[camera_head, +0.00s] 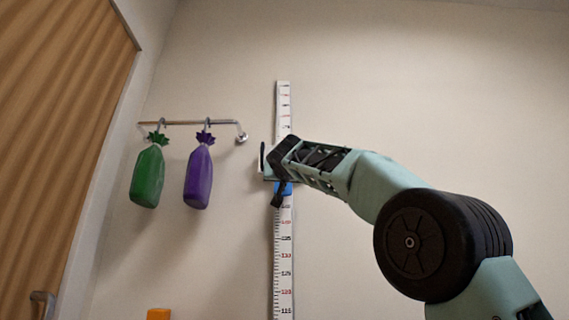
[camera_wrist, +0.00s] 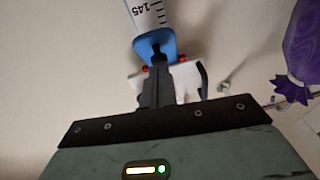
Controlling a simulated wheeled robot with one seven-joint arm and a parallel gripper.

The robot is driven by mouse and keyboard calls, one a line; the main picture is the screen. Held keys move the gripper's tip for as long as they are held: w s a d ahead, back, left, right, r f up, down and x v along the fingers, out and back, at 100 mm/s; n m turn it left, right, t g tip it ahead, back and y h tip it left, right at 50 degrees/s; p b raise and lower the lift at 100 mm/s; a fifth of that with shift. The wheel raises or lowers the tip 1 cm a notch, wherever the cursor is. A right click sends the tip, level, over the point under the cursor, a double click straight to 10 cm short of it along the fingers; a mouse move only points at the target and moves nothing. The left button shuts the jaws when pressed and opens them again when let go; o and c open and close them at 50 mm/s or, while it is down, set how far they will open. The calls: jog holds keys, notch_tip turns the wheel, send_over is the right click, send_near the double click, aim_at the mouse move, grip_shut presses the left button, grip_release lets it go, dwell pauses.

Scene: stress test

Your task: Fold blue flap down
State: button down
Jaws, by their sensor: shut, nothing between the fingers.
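A blue flap (camera_head: 285,189) is on a white measuring scale (camera_head: 283,240) that runs up the wall. In the wrist view the blue flap (camera_wrist: 148,42) lies just beyond my fingertips, across the scale (camera_wrist: 146,14) near the 145 mark. My gripper (camera_head: 278,199) is in front of the scale, at the flap. In the wrist view my gripper (camera_wrist: 157,50) is shut and empty, its tips overlapping the flap's near edge. I cannot tell whether they touch. My fingers hide part of a white piece (camera_wrist: 187,77) beside the flap, with small red bits.
A green bag (camera_head: 147,178) and a purple bag (camera_head: 198,179) hang from a metal wall rail (camera_head: 185,122) left of the scale. A wooden door (camera_head: 55,130) is at far left. An orange object (camera_head: 159,314) shows at the bottom. The wall right of the scale is bare.

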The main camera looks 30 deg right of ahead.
aim_at(284, 191)
jog(key=f+t+b, duration=0.1)
jog(key=b, duration=0.1)
jog(key=w+f+t+b, duration=0.1)
jog(key=b, duration=0.1)
jog(key=d+f+h+b, duration=0.1)
jog(key=b, duration=0.1)
jog(key=shift+w+d+f+t+b, duration=0.1)
jog(key=shift+w+f+t+b, duration=0.1)
jog(key=shift+w+t+b, duration=0.15)
jog(key=shift+w+d+f+b, duration=0.5)
jog(key=shift+w+d+f, duration=0.1)
jog(key=shift+w, duration=0.2)
jog(key=shift+w+d+f+b, duration=0.5)
jog(key=shift+w+f, duration=0.1)
jog(key=shift+w, duration=0.15)
jog(key=shift+w+f, duration=0.1)
